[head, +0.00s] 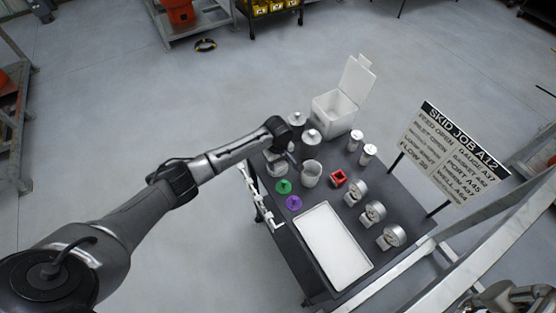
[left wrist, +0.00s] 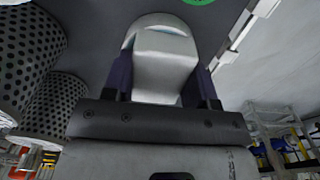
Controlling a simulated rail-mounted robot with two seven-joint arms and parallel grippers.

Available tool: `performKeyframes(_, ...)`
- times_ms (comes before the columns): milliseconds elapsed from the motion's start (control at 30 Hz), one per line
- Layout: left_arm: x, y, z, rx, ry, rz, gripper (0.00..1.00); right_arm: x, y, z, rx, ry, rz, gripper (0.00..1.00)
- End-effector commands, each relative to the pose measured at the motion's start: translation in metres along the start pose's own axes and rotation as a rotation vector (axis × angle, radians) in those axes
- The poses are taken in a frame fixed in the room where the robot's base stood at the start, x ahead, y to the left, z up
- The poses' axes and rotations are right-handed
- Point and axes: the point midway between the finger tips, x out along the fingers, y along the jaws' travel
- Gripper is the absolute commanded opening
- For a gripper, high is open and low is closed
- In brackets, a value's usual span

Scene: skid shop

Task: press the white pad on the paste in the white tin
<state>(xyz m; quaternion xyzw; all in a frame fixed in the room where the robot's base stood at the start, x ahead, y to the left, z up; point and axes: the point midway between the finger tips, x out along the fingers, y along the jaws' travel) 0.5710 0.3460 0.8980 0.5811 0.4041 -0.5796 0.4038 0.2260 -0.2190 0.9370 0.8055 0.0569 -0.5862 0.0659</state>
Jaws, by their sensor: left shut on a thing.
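My left gripper (head: 289,160) is over the far left part of the dark cart top. In the left wrist view its two dark fingers (left wrist: 162,82) are shut on a pale, round-ended thing (left wrist: 165,50), which looks like the white pad. In the head view the arm's end largely hides what it holds. A pale round thing (head: 279,168) shows just below the gripper and may be the white tin; I cannot tell whether the pad touches it. No paste can be made out. My right gripper is not clearly in view.
Grey canisters (head: 311,142), a pale cup (head: 312,174) and green (head: 283,186) and purple (head: 293,203) knobs stand close by.

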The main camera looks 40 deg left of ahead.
Motion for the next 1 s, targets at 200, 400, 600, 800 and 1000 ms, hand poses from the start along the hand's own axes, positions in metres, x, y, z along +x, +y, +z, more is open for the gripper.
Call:
performKeyframes(200,0.0004,-0.0002,0.0003,0.0,0.0,-0.001,0.33,-0.0014,0.0,-0.0004,0.0,0.0,0.0,0.43)
performKeyframes(400,0.0007,-0.0003,0.0003,0.0,0.0,-0.001,0.33,-0.0025,-0.0009,-0.0009,0.003,0.0,-0.002,0.43)
performKeyframes(600,0.001,-0.0004,0.0003,0.0,-0.001,-0.001,0.33,-0.0036,-0.0022,-0.0016,0.008,0.001,-0.006,0.43)
performKeyframes(800,0.0013,-0.0006,0.0003,0.0,0.0,-0.002,0.33,-0.0046,-0.0029,-0.002,0.01,0.001,-0.008,0.43)
performKeyframes(1000,0.0018,-0.0008,0.0003,0.0,-0.001,-0.002,0.33,-0.0057,-0.0028,-0.0023,0.01,0.001,-0.008,0.43)
